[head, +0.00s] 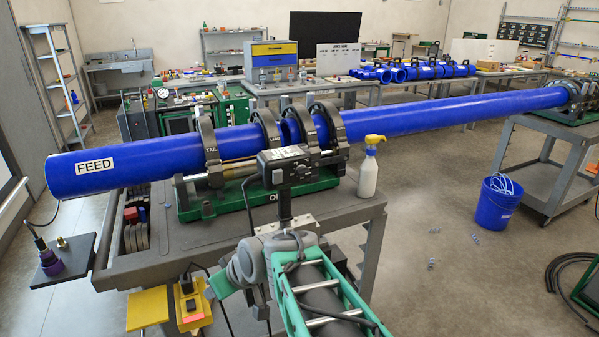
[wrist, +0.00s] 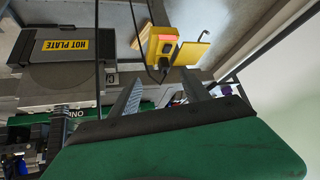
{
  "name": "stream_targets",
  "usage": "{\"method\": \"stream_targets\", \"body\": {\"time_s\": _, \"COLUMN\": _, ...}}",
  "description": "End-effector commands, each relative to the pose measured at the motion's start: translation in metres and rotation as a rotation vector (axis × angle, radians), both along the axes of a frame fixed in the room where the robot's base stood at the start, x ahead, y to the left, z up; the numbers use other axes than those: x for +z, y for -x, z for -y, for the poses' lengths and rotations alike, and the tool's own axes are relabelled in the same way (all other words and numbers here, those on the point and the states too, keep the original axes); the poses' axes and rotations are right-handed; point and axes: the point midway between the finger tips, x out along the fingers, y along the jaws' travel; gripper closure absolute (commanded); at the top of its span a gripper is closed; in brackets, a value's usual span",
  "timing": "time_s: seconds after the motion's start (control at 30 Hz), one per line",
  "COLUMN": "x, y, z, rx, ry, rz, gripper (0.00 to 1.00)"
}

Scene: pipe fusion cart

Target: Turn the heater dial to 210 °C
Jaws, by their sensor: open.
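A yellow control box (head: 187,311) hangs at the cart's near side, with a black knob-like part and a pink-red patch on its face. In the wrist view the yellow box (wrist: 161,47) lies beyond my fingers, with the pink-red patch near its top. The dial's markings are too small to read, so its setting cannot be told. My gripper (wrist: 161,80) is open, its two grey fingers apart with nothing held between them. A gap shows between the fingertips and the box. In the head view my fingers are not clearly visible.
The cart (head: 215,236) carries a green clamp base (head: 330,192) and a long blue FEED pipe (head: 120,163). A spray bottle (head: 368,176) stands at its right end. Dark cables hang beside the yellow box. A panel marked HOT PLATE (wrist: 66,45) is left in the wrist view.

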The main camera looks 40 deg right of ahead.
Motion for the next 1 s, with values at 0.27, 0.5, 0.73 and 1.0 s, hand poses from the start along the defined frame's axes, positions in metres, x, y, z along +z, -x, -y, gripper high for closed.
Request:
{"method": "stream_targets", "body": {"time_s": 0.27, "x": 0.102, "y": -0.027, "z": 0.204, "rx": -0.247, "ry": 0.056, "rz": 0.673, "gripper": 0.45}}
{"method": "stream_targets", "body": {"time_s": 0.5, "x": 0.149, "y": 0.006, "z": 0.273, "rx": -0.379, "ry": 0.131, "rz": 0.892, "gripper": 0.45}}
{"method": "stream_targets", "body": {"time_s": 0.73, "x": 0.151, "y": -0.033, "z": 0.281, "rx": -0.372, "ry": 0.127, "rz": 0.892, "gripper": 0.45}}
{"method": "stream_targets", "body": {"time_s": 1.0, "x": 0.148, "y": -0.065, "z": 0.291, "rx": -0.376, "ry": 0.131, "rz": 0.891, "gripper": 0.45}}
